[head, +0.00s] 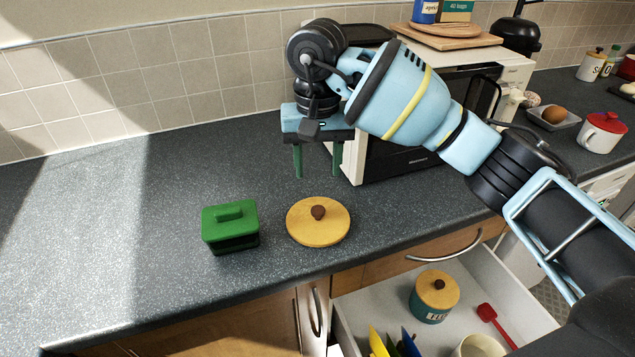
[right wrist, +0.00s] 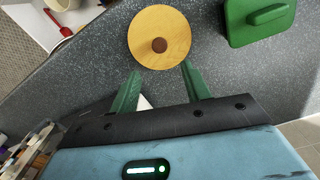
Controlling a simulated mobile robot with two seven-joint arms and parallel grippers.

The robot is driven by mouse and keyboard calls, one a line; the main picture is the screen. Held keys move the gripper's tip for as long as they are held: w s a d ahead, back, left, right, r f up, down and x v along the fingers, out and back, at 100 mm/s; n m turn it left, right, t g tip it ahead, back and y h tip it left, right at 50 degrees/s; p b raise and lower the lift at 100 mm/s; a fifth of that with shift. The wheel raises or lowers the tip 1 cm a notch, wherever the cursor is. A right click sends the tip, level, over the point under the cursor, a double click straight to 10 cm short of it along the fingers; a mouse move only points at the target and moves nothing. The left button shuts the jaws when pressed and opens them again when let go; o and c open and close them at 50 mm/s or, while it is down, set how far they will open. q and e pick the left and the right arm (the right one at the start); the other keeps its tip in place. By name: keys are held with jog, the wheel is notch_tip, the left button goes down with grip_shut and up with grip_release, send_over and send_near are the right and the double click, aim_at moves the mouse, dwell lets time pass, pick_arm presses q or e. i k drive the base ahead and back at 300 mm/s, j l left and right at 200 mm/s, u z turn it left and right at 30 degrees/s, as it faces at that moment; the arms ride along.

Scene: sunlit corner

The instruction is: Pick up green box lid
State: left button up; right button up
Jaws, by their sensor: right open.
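The green box lid (head: 229,218) has a raised handle bar and sits on top of a dark box (head: 235,246) on the grey counter. The lid also shows in the right wrist view (right wrist: 260,20) at the upper right, cut by the frame edge. My right gripper (head: 318,173) is open and empty, fingers pointing down, above the counter, behind and to the right of the lid. In the right wrist view its green fingertips (right wrist: 160,68) are apart, with the round wooden lid beyond them. My left gripper is not in view.
The round wooden lid (head: 318,222) with a brown knob lies just right of the green lid. An open drawer (head: 380,300) below holds a teal jar (head: 432,308) and a red utensil. A microwave (head: 405,160) stands behind my right arm. The counter's left side is clear.

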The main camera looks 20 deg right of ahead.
aim_at(239, 218)
jog(key=k+l, duration=0.3)
jog(key=k, duration=0.15)
jog(key=k+l, duration=0.35)
jog(key=k, duration=0.1)
